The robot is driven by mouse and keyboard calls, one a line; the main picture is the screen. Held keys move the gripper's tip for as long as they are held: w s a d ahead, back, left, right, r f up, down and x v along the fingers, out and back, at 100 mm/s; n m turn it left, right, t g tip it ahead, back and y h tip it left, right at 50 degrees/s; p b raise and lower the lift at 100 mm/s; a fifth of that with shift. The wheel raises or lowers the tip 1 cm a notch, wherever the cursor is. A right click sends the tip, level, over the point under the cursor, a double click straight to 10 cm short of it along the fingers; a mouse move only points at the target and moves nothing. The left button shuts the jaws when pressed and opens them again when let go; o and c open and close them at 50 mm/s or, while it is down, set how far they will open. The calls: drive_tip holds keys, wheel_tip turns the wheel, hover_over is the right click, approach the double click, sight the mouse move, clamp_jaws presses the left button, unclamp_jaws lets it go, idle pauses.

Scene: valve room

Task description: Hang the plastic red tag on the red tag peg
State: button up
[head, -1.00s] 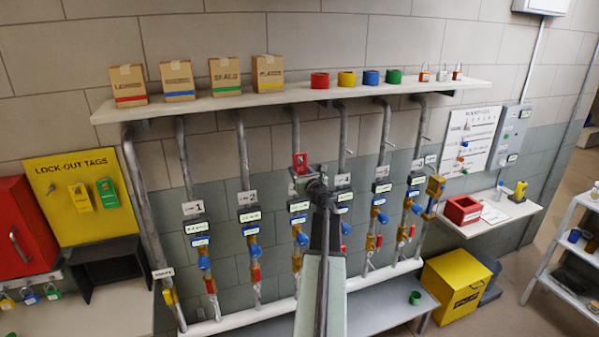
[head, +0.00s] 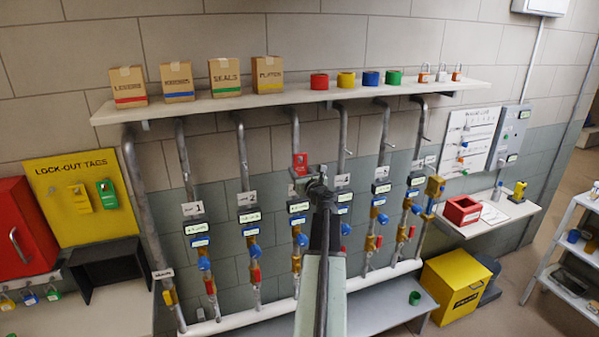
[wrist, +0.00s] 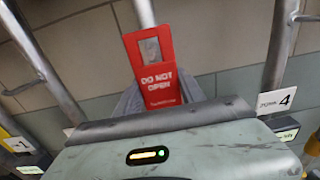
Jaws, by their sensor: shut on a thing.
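The red tag (wrist: 158,70) reads "DO NOT OPEN" in the wrist view and stands up beyond the front edge of my gripper (wrist: 152,100). In the head view the red tag (head: 300,162) shows just above my gripper (head: 308,182), in front of the pipes. My gripper is shut on the tag's lower end; the fingertips are mostly hidden behind the gripper body. The yellow lock-out tags board (head: 85,170) at the left carries a yellow tag (head: 80,198) and a green tag (head: 107,193). A bare peg shows faintly at the board's left.
Several vertical pipes (head: 243,160) with valves and labels stand behind my arm. A shelf (head: 290,98) with boxes and tape rolls runs above.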

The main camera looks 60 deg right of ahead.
drive_tip(key=v, duration=0.7)
drive_tip(key=shift+s, duration=0.15)
idle(0.6)
drive_tip(key=shift+a, duration=0.1)
idle(1.2)
